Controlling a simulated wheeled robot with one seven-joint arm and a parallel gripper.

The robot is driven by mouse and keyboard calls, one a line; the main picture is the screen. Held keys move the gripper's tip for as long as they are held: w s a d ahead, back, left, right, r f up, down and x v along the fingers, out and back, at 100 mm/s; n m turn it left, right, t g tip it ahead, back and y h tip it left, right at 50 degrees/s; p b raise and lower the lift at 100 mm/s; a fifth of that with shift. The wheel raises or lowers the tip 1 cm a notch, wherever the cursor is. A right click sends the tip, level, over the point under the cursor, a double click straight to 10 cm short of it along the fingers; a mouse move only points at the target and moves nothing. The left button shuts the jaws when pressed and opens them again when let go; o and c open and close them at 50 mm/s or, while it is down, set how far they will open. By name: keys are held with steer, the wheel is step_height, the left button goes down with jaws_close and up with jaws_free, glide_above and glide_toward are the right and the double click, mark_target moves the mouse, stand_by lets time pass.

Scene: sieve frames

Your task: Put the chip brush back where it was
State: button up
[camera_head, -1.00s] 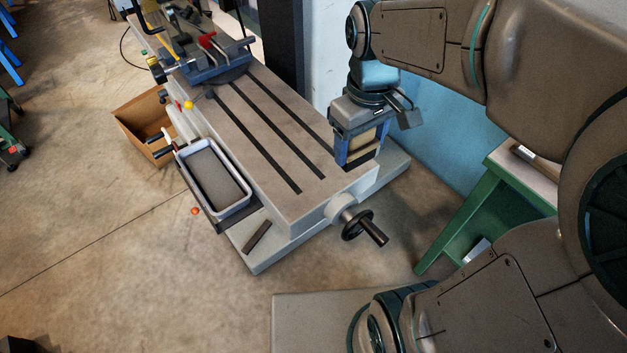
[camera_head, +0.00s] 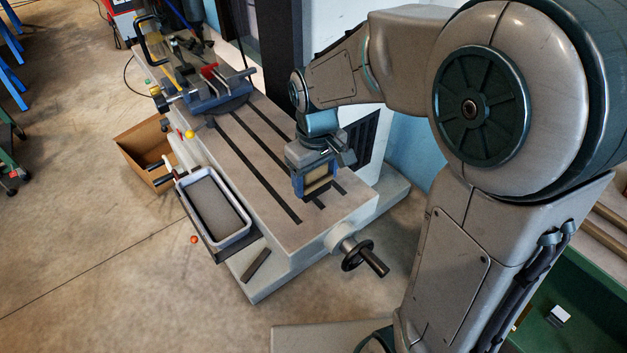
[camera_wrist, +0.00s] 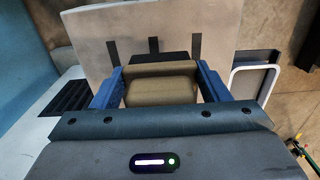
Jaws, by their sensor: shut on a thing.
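My gripper (camera_head: 315,184) is over the right part of the slotted machine table (camera_head: 265,155), near its front end. Its blue fingers are shut on a tan block-like thing (camera_head: 318,181), which I take to be the chip brush. In the wrist view, the chip brush (camera_wrist: 160,92) sits between the two blue fingers of my gripper (camera_wrist: 160,78). Its far end is hidden, and I cannot tell whether it touches the table. The slotted table (camera_wrist: 215,35) lies beyond it.
A white-rimmed tray (camera_head: 234,238) with a grey inside hangs at the table's left side. A vise (camera_head: 218,92) stands on the table's far end. A crank handle (camera_head: 372,262) juts from the near end. A cardboard box (camera_head: 133,153) stands on the floor at left.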

mark_target(314, 189)
steer(key=shift+w+a+f, duration=0.2)
steer(key=shift+f, duration=2)
steer(key=shift+f, duration=0.2)
steer(key=o, duration=0.9)
steer(key=shift+o, duration=0.2)
steer(key=shift+r, duration=0.15)
